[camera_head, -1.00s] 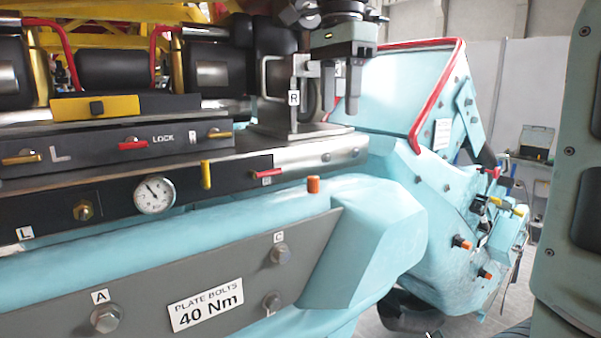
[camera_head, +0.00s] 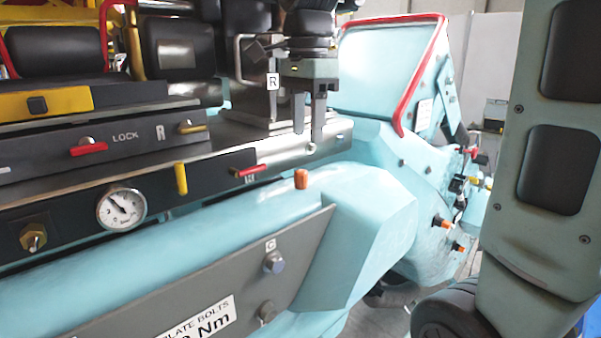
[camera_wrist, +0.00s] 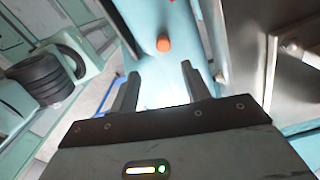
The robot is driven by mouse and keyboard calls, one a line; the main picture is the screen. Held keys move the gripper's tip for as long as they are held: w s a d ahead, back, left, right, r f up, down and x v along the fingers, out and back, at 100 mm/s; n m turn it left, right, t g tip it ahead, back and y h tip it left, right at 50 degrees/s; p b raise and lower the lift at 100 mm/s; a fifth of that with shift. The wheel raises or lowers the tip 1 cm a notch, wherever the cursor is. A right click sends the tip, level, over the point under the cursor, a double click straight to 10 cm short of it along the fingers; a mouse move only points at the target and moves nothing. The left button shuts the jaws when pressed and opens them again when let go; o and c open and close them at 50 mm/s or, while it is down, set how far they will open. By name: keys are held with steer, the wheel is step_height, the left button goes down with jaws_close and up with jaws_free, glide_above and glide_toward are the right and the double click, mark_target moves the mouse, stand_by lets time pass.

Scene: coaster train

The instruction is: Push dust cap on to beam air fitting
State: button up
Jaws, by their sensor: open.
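The orange dust cap (camera_head: 301,179) stands upright on top of the teal beam (camera_head: 230,222), near its right end. Any air fitting under the cap is hidden, so I cannot tell how far it is seated. My gripper (camera_head: 308,128) is open and empty, pointing down, above the cap and apart from it. In the wrist view the cap (camera_wrist: 163,44) shows beyond my open fingertips (camera_wrist: 160,70), roughly centred between them.
A steel ledge with an upright bracket marked R (camera_head: 272,82) is close behind my gripper. A pressure gauge (camera_head: 122,209) and brass fitting (camera_head: 33,236) sit at left. A grey bolted plate (camera_head: 240,275) covers the beam front. A red-edged panel (camera_head: 398,75) stands right.

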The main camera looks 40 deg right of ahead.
mark_target(302, 171)
step_height(302, 171, down, 3)
steer(key=shift+r, duration=0.1)
steer(key=shift+w+a+f+p, duration=0.15)
steer(key=shift+f+p, duration=0.4)
steer(key=shift+f, duration=0.35)
steer(key=shift+w+f+p, duration=0.15)
steer(key=shift+f+p, duration=0.45)
steer(key=shift+f, duration=0.25)
steer(key=shift+w+a+f+p, duration=0.15)
steer(key=shift+f+p, duration=0.4)
steer(key=shift+f, duration=0.35)
jaws_close()
